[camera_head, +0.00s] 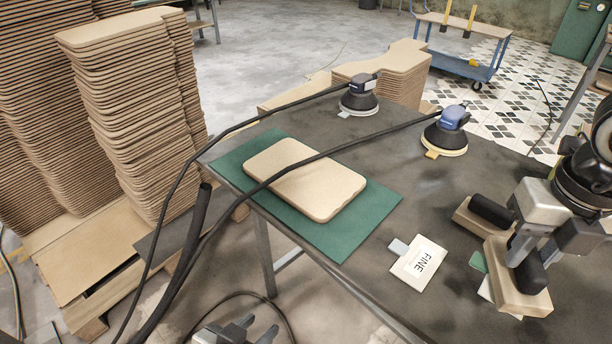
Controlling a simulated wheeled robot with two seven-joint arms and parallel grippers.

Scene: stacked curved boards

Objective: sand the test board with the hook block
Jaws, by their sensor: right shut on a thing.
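The test board (304,180), a pale rounded wooden board, lies flat on a green mat (383,199) on the dark table. My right gripper (517,258) is at the table's right side, shut on the black handle of the nearer wooden block (512,291), which I take for the hook block. The grip is partly hidden by the fingers. A second wooden block (465,216) with a black handle stands just behind it. My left gripper (257,327) is at the bottom edge, below the table's near side, with its fingers apart and empty.
A white card marked FINE (418,263) lies between the mat and blocks. Two corded sanders (359,97) (445,131) stand at the back; their hoses cross the table, one passing over the board. Stacked boards (135,100) rise at left.

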